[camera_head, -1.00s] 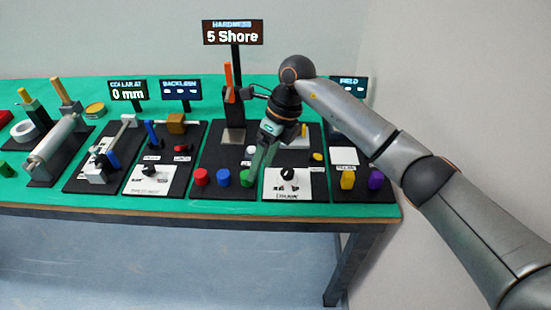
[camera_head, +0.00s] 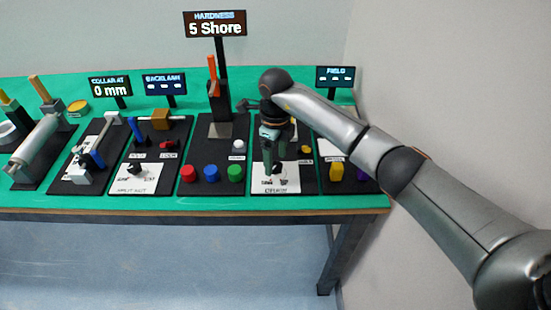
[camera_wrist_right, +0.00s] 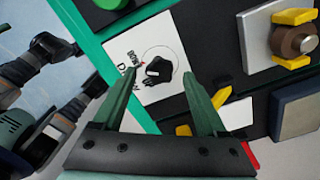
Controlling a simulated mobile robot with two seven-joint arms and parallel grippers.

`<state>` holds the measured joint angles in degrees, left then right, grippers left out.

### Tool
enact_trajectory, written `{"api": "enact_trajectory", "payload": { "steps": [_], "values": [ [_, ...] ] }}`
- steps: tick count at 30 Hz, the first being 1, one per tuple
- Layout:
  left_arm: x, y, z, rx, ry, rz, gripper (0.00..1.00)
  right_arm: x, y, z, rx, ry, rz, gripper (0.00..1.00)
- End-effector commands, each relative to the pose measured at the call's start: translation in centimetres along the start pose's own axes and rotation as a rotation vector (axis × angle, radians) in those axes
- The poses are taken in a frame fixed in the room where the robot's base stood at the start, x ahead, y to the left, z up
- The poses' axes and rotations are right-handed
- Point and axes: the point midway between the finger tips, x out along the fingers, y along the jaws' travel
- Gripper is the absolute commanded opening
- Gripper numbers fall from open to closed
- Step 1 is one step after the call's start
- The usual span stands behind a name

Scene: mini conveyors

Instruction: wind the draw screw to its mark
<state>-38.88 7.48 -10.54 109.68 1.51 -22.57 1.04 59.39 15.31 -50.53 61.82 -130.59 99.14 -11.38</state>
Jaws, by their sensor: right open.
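The draw screw shows in the right wrist view as a black knob (camera_wrist_right: 157,70) on a white plate (camera_wrist_right: 128,50) with a thin circle around it and lettering at its left. The plate (camera_head: 291,185) lies at the front of a dark board in the head view, where the fingers partly cover the knob. My right gripper (camera_wrist_right: 160,76) is open, and its two green fingers appear on either side of the knob in the wrist picture. In the head view the right gripper (camera_head: 274,168) points down over the plate. I cannot tell whether it touches the knob. My left gripper is not in view.
Red, blue and green buttons (camera_head: 211,173) stand just left of the plate. A post with the display reading 5 Shore (camera_head: 215,24) rises behind. The table's front edge (camera_head: 200,212) is close to the plate.

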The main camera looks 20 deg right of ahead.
Motion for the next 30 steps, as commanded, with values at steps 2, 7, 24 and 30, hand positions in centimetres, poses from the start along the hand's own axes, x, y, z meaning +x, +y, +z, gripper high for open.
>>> {"api": "enact_trajectory", "payload": {
  "steps": [2, 7, 24, 30],
  "values": [
    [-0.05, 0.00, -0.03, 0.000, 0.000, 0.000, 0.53, 0.74, 0.03, -0.01, 0.001, 0.001, 0.001, 0.75],
    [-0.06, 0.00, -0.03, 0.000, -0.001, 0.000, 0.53, 1.24, 0.00, -0.01, 0.000, 0.000, -0.001, 0.75],
    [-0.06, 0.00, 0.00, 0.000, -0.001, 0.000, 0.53, 1.22, -0.01, -0.01, 0.000, 0.000, -0.001, 0.33],
    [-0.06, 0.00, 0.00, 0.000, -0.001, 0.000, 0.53, 1.21, -0.02, -0.01, 0.001, 0.000, -0.001, 0.11]
  ]
}}
